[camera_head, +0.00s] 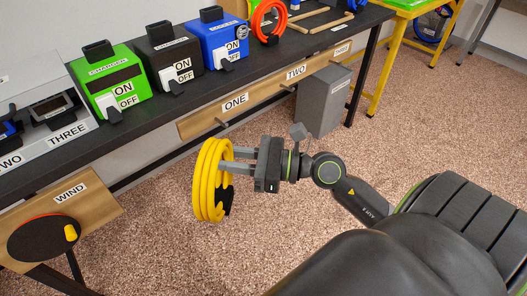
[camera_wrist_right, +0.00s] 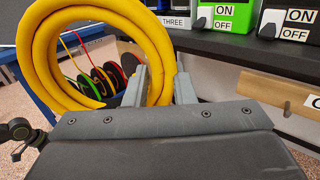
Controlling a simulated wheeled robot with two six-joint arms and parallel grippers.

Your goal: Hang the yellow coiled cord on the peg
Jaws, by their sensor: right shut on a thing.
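The yellow coiled cord (camera_head: 207,185) hangs upright in the air in front of the bench, with a dark tie or clip low on its right side. My right gripper (camera_head: 222,160) is shut on it. In the right wrist view the coil (camera_wrist_right: 42,62) is a large ring whose right side passes between the fingers of the right gripper (camera_wrist_right: 162,80). A wooden board along the bench front carries pegs: one (camera_head: 222,122) by the label ONE, another (camera_head: 287,88) by TWO. The cord is apart from and below peg ONE. My left gripper is out of view.
The board (camera_head: 256,98) is under the bench edge. Green (camera_head: 112,82), black (camera_head: 170,58) and blue (camera_head: 221,38) switch boxes stand on the bench. An orange coil (camera_head: 268,22) is farther back. A grey box (camera_head: 322,103) is below the board. A WIND board (camera_head: 75,198) with a disc is at left.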

